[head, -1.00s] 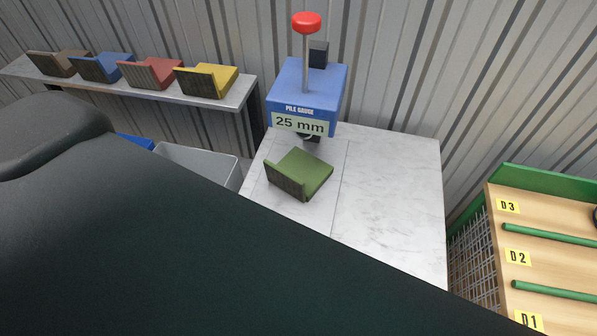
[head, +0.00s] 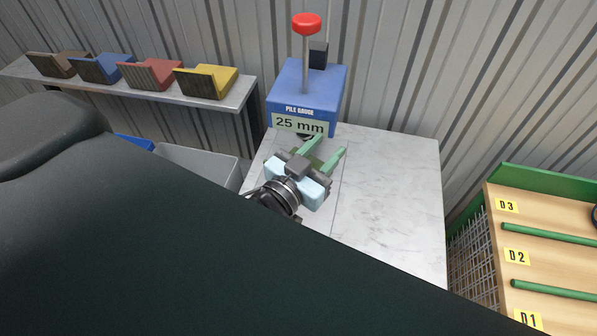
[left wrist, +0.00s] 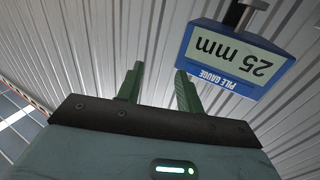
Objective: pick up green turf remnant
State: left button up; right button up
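The fingers stand apart. In the left wrist view the gripper's fingers (left wrist: 158,78) are also apart, with only wall seen between them; the remnant does not show there. I cannot tell whether the gripper touches the remnant. My right gripper is not in view.
The pile gauge (head: 305,88), marked 25 mm with a red knob, stands close behind the gripper. The bench's right part (head: 395,190) is bare. A wooden rack (head: 550,262) stands right.

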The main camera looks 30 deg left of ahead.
pick_arm(q)
jog(key=d+r+m+h, duration=0.5)
jog(key=d+r+h, duration=0.2)
jog(key=h, duration=0.1)
jog(key=s+d+m+g+h, duration=0.6)
jog(key=d+m+g+h, duration=0.25)
jog(key=m+g, duration=0.55)
jog(key=a+f+m+g+y, duration=0.2)
jog(key=f+y, duration=0.3)
jog(key=f, duration=0.1)
jog(key=a+f+m+g+y, duration=0.1)
jog(key=a+f+g+y, duration=0.2)
jog(key=f, duration=0.4)
jog(key=w+a+f+n+y, duration=0.1)
jog(key=w+a+y, duration=0.1)
jog(key=a, duration=0.4)
jog(key=w+a+f+n+t+y, duration=0.1)
jog(key=w+a+n+y, duration=0.1)
jog(key=a+y, duration=0.3)
jog(key=w+a+f+n+t+y, duration=0.1)
jog(key=w+a+y, duration=0.2)
jog(key=a, duration=0.4)
jog(key=shift+f+n+y, duration=0.15)
jog(key=shift+n+y, duration=0.15)
jog(key=shift+y, duration=0.45)
jog(key=shift+d+f, duration=0.2)
jog(key=shift+f, duration=1.8)
jog(key=shift+d+f, duration=0.15)
jog(key=shift+f, duration=1.8)
grip_shut()
